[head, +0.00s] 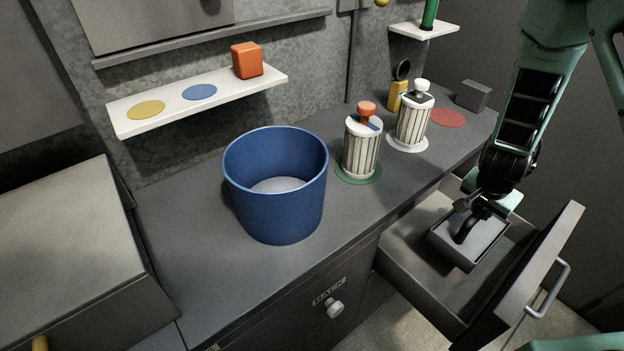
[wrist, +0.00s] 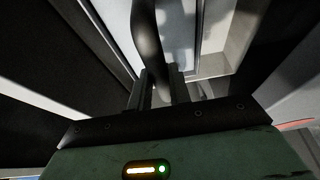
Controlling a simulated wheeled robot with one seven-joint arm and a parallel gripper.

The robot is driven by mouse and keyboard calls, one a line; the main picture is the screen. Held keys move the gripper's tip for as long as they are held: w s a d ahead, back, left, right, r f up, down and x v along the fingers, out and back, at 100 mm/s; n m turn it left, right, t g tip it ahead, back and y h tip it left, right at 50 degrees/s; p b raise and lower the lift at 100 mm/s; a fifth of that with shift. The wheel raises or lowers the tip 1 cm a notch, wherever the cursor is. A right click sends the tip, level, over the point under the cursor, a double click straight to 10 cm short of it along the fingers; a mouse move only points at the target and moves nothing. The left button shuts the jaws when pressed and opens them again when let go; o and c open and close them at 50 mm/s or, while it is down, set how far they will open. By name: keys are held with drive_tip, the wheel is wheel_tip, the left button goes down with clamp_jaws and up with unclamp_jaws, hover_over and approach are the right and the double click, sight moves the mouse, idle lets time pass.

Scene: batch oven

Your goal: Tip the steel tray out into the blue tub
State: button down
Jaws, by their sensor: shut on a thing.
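The blue tub (head: 277,212) stands upright on the grey counter, with something pale on its bottom inside. The steel tray (head: 458,258) is a small grey rectangular tray in or just over the open drawer at the right. My gripper (head: 468,222) reaches down into the drawer and is shut on the tray's dark arched handle. In the wrist view the dark handle (wrist: 148,40) runs up between the fingers, with the pale inside of the tray beyond. I cannot tell whether the tray rests on the drawer floor.
The open drawer (head: 415,290) juts out from the counter (head: 200,270). Two striped canisters (head: 361,150) (head: 413,125) stand right of the tub. A shelf (head: 125,129) behind holds an orange block (head: 246,60). Counter in front of the tub is clear.

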wheel_tip(320, 180, up, 40)
drive_tip(key=p, duration=3.5)
drive_tip(key=shift+f+p, duration=0.15)
drive_tip(key=shift+p, duration=0.15)
